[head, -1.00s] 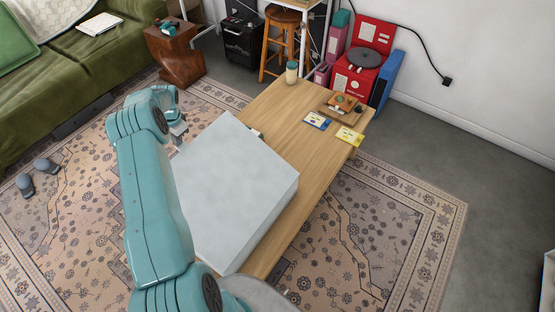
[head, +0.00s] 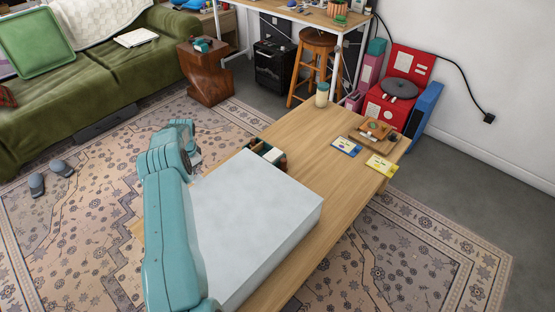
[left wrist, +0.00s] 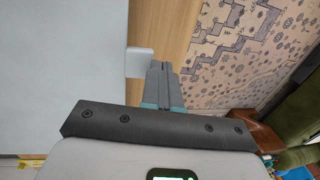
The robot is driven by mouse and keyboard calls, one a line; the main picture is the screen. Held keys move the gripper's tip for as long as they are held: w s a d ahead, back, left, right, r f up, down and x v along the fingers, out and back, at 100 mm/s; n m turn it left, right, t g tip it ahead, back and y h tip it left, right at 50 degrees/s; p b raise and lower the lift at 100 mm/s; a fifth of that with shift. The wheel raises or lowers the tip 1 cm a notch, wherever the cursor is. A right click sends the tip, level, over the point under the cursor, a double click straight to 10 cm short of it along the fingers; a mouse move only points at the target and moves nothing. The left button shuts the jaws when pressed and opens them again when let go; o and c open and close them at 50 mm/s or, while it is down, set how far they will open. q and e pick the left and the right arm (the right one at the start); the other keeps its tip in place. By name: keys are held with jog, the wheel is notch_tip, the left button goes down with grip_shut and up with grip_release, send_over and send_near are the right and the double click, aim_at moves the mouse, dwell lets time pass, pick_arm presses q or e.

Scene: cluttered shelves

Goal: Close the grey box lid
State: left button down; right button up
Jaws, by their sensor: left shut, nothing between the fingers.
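The grey box (head: 258,215) is a large pale block on the wooden table, in the lower middle of the head view. Its top is a flat panel, and I see no gap under the lid from here. My left gripper (head: 196,160) is at the box's far left corner. In the left wrist view the shut, empty fingers (left wrist: 163,78) lie beside a small white tab (left wrist: 139,62) on the edge of the pale panel (left wrist: 65,65). I cannot tell whether they touch the tab. My right gripper is in neither view.
A dark green open container (head: 265,150) with items stands behind the box. A red record player (head: 398,90) stands beyond. The table right of the box is clear.

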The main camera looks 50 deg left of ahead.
pick_arm(q)
notch_tip(320, 180, up, 16)
jog(key=d+p, duration=0.1)
jog(key=d, duration=0.1)
jog(key=shift+w+d, duration=0.2)
jog(key=shift+d, duration=0.15)
